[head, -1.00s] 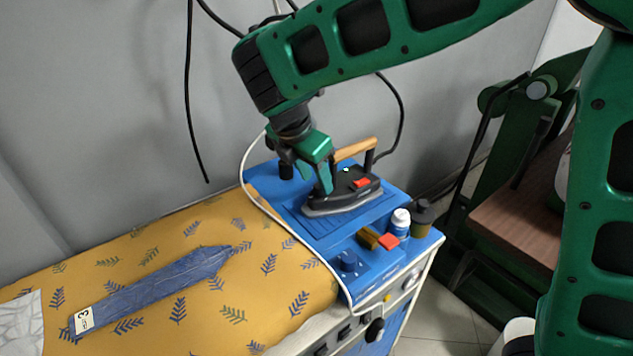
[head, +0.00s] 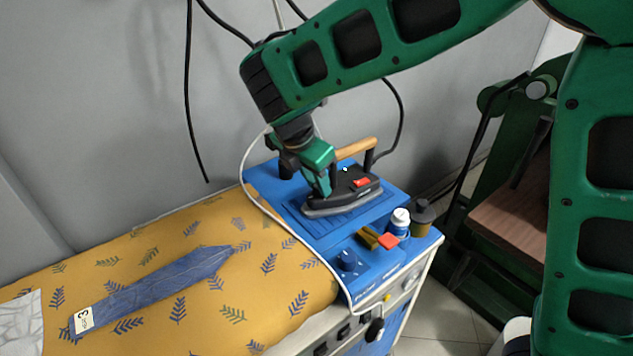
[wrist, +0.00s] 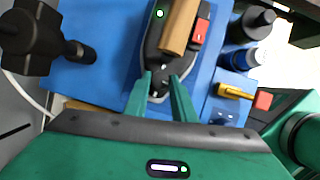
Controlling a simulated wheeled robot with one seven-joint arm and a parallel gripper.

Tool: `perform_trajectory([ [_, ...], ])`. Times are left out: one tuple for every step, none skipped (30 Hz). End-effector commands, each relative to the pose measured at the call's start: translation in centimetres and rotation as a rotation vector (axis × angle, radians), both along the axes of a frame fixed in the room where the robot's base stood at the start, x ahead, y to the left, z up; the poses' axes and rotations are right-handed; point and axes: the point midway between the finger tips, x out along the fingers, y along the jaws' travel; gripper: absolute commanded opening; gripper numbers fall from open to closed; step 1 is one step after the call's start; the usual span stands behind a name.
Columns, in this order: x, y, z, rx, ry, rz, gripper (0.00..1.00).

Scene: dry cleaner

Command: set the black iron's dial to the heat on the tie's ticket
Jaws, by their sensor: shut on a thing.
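The black iron (head: 350,196) with a wooden handle and a red switch stands on the blue rest at the back of the station. It also shows in the wrist view (wrist: 155,50). My gripper (head: 325,192) is at the iron's left end. In the wrist view its green fingers (wrist: 160,84) are closed about the small dark dial (wrist: 159,88) on the iron, with a pale mark beside it. The dial's setting cannot be read. The blue tie (head: 150,287) lies on the yellow board, and its white ticket (head: 83,320) reads 3.
The patterned board (head: 250,315) is mostly clear.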

Motion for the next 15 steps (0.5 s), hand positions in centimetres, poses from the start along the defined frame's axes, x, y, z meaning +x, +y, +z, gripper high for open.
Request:
perform_trajectory([
  [0.09, 0.12, 0.06, 0.002, -0.003, -0.007, 0.01],
  [0.11, 0.14, 0.06, 0.002, -0.003, -0.016, 0.01],
  [0.14, 0.19, 0.07, 0.002, -0.003, -0.029, 0.01],
  [0.15, 0.23, 0.07, 0.003, -0.004, -0.04, 0.01],
  [0.17, 0.27, 0.08, 0.003, -0.004, -0.053, 0.01],
  [0.16, 0.3, 0.08, 0.003, -0.003, -0.073, 0.01],
  [0.17, 0.31, 0.08, 0.003, -0.003, -0.091, 0.01],
  [0.19, 0.33, 0.08, 0.003, -0.003, -0.11, 0.01],
  [0.23, 0.42, 0.09, 0.003, -0.004, -0.139, 0.01],
  [0.23, 0.45, 0.07, 0.003, -0.003, -0.161, 0.01],
  [0.27, 0.46, 0.06, 0.004, -0.004, -0.185, 0.01],
  [0.31, 0.47, 0.09, 0.003, -0.004, -0.22, 0.01],
  [0.35, 0.49, 0.11, 0.003, -0.004, -0.246, 0.01],
  [0.39, 0.5, 0.08, 0.003, -0.005, -0.274, 0.01],
  [0.39, 0.52, 0.05, 0.003, -0.003, -0.311, 0.01],
])
